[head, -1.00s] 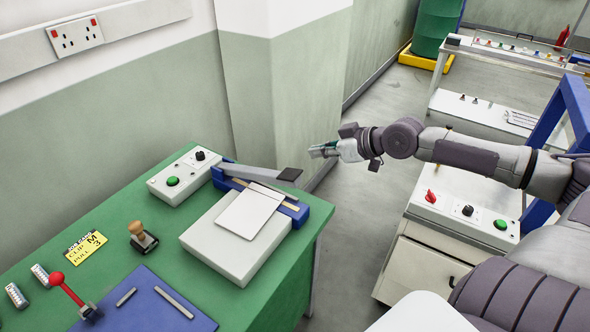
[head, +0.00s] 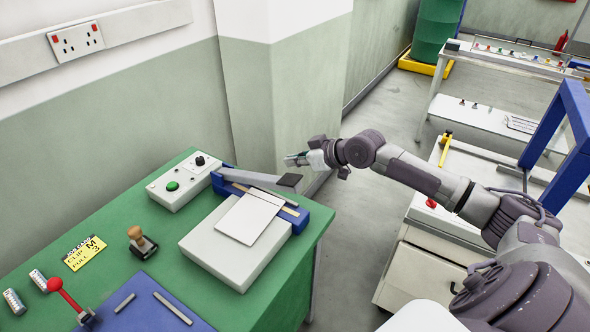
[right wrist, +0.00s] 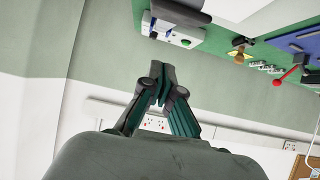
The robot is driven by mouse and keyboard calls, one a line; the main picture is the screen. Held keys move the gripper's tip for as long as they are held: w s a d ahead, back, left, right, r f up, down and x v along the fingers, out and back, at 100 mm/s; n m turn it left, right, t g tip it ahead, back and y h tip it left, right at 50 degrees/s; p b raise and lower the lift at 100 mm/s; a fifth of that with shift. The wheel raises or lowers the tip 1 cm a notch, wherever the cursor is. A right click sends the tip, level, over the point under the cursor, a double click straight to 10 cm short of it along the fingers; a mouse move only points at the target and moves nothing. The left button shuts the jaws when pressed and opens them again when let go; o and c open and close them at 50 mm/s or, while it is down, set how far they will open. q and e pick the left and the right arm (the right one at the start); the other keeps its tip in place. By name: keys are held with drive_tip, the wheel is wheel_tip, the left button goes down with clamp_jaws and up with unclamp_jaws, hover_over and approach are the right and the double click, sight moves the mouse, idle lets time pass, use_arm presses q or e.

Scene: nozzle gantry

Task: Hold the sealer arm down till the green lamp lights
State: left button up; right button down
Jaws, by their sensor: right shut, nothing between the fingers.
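The sealer stands on the green bench, with a blue base (head: 298,218) and a grey arm (head: 240,178) that ends in a dark pad (head: 289,181). The arm is raised, with a gap above the base. A white packet (head: 248,217) lies across the sealer and a pale block. My right gripper (head: 297,160) is shut and empty, just beyond and above the pad in the head view, apparently not touching it. Its closed fingers also show in the right wrist view (right wrist: 163,84). I cannot make out a lit green lamp. My left gripper is not in view.
A stamp (head: 141,242), yellow card (head: 84,252) and red-knobbed lever (head: 67,296) are on the bench (head: 185,245). A wall pillar (head: 300,100) rises close behind my gripper.

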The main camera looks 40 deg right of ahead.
sight(295, 179)
wheel_tip(295, 179, down, 3)
drive_tip(key=shift+p, duration=0.6)
drive_tip(key=shift+s+f, duration=0.25)
drive_tip(key=shift+f, duration=0.4)
